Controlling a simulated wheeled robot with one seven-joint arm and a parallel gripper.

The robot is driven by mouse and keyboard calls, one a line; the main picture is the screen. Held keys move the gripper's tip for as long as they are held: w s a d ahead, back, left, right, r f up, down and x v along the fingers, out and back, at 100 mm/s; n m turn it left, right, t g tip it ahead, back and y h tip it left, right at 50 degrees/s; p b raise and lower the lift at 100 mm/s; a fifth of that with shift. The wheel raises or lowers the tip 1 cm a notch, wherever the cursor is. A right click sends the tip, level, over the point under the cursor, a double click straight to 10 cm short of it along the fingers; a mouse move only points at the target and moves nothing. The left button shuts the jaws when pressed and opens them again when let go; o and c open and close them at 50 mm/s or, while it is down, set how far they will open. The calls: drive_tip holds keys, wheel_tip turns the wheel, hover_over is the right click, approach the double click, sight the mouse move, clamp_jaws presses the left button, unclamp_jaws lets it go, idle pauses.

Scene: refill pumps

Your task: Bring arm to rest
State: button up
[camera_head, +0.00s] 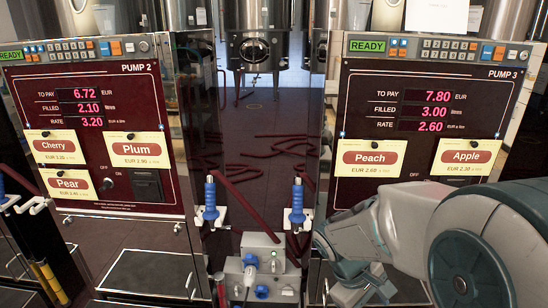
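My arm (478,240) is grey and teal and comes in from the right edge, bent in front of the lower part of the PUMP 3 panel (425,108). Its far end, with what looks like my gripper (357,288), hangs low at the bottom of the view, right of centre. The fingers are small and partly cut off, so their opening is unclear. I see nothing held there.
The PUMP 2 panel (85,108) stands at left with Cherry, Plum and Pear cards. Two blue-handled nozzles (210,198) (297,200) hang between the pumps. A grey socket box (262,252) with plugs stands below them. A steel tank (257,35) is behind.

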drive_tip(key=s+a+r+m+t+y+p, duration=0.2)
drive_tip(key=r+m+p, duration=0.1)
drive_tip(key=r, duration=0.4)
drive_tip(key=s+a+r+m+t+y+p, duration=0.2)
drive_tip(key=s+a+r+m+y+p, duration=0.1)
drive_tip(key=r, duration=0.5)
drive_tip(key=shift+s+r+m+p, duration=0.25)
drive_tip(key=shift+m+p, duration=0.35)
